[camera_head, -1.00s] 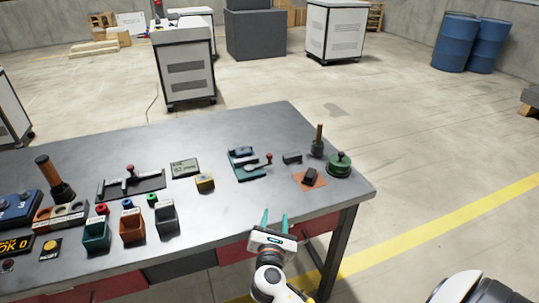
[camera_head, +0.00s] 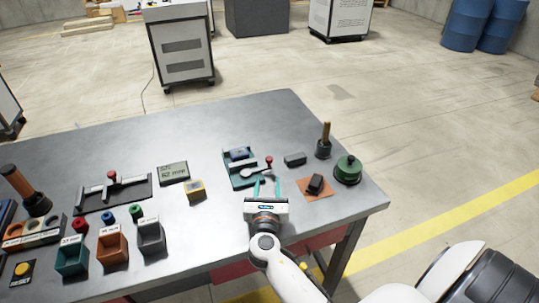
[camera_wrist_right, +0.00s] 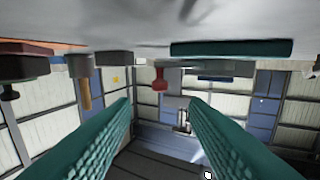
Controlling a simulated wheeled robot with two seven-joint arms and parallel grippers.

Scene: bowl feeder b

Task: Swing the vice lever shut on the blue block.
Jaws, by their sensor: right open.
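The vice has a teal base (camera_head: 236,178) on the right half of the grey table, with the blue block (camera_head: 239,154) in its back part. Its light grey lever (camera_head: 254,174) points right and ends in a red knob (camera_head: 269,160). My right gripper (camera_head: 267,184) is open and empty, its two teal fingers pointing at the lever from the table's front side. In the right wrist view the red knob (camera_wrist_right: 160,79) shows between the open fingers (camera_wrist_right: 160,108), beyond their tips. Whether a finger touches the lever cannot be told. My left gripper is not in view.
Right of the vice are a dark block (camera_head: 295,160), an orange mat (camera_head: 317,192) with a black part, a wooden-handled tool (camera_head: 324,145) and a green round part (camera_head: 348,169). The table's back is clear.

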